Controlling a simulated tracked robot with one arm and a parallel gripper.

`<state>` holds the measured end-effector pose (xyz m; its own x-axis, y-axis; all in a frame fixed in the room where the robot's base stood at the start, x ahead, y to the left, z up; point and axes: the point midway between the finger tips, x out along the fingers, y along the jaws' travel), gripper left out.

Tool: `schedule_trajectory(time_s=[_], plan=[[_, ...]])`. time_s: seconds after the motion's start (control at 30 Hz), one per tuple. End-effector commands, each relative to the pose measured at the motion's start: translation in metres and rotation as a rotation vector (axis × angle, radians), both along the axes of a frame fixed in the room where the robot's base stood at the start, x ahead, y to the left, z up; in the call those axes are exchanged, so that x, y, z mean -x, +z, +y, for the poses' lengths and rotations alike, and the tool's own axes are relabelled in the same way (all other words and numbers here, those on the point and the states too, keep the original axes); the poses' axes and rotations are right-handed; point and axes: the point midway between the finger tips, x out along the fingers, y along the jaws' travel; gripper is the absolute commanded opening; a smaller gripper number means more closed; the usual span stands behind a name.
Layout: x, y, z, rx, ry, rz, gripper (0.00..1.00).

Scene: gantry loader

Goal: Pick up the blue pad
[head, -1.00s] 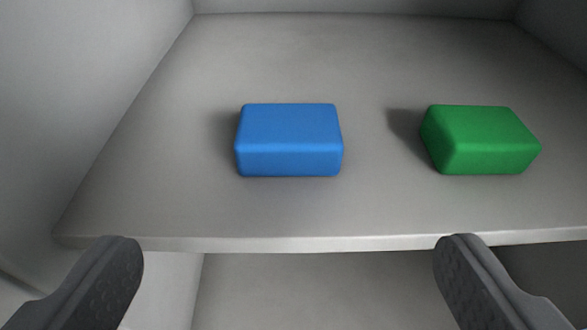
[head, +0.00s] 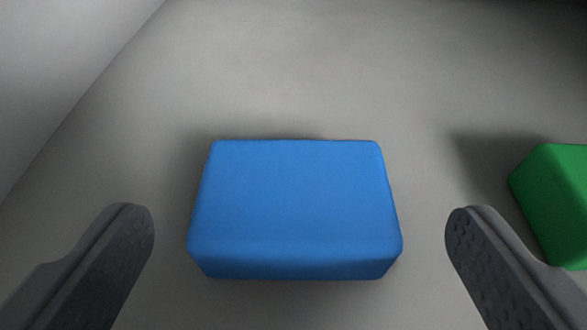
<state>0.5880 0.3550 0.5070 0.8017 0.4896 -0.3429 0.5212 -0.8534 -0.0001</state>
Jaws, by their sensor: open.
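The blue pad (head: 294,200) lies flat on the grey shelf, near the middle of the head view. It is a rounded block, wider than it is deep. My gripper (head: 299,215) is open, with one dark finger to the left of the pad and the other to its right. Gaps show between each finger and the pad's sides, so the fingers are apart from it. Nothing is held. The whole top and front of the pad are visible.
A green pad (head: 560,205) lies to the right, cut off by the picture edge, not far beyond my right finger. A light grey wall (head: 60,80) rises on the left. The shelf (head: 300,70) behind the blue pad is bare.

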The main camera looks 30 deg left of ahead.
Motion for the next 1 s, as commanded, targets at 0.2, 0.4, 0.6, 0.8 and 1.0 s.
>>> schedule_trajectory(time_s=[0.2, 0.4, 0.6, 0.8, 1.0], plan=[[-0.02, -0.012, 0.015, -0.001, 0.001, -0.002, 0.89], [-0.034, -0.016, 0.022, 0.0, -0.001, -0.001, 0.89], [-0.034, -0.016, 0.022, 0.001, -0.001, 0.001, 0.89], [-0.034, -0.016, 0.022, 0.002, -0.001, 0.0, 0.42], [-0.034, -0.016, 0.022, 0.001, 0.0, 0.0, 0.42]])
